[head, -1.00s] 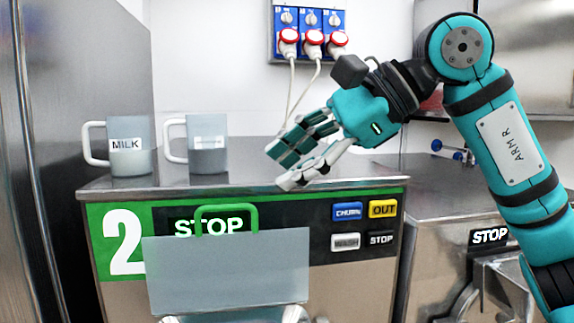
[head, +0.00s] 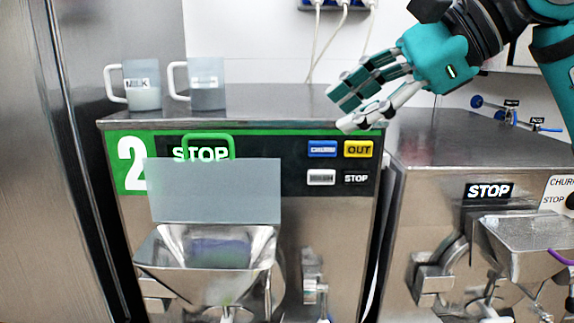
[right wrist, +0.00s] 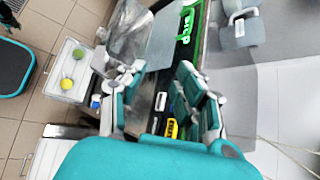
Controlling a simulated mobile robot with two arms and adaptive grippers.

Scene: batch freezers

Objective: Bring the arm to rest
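My right gripper (head: 347,110) is in the upper right of the head view, in front of the top edge of batch freezer 2 (head: 338,270), above its CHURN (head: 322,149) and OUT (head: 358,149) buttons. Its teal and white fingers point down and left and hold nothing. In the right wrist view the fingers (right wrist: 157,92) stand apart with a clear gap, with the freezer's front behind them. Whether a fingertip touches the freezer cannot be told.
Two mugs, one labelled MILK (head: 142,93) and another (head: 208,90), stand on the freezer's left top. A grey panel (head: 215,190) with a green handle is above a steel hopper (head: 172,248). Another machine (head: 440,230) stands right. A white tray (right wrist: 72,88) holds yellow and green items.

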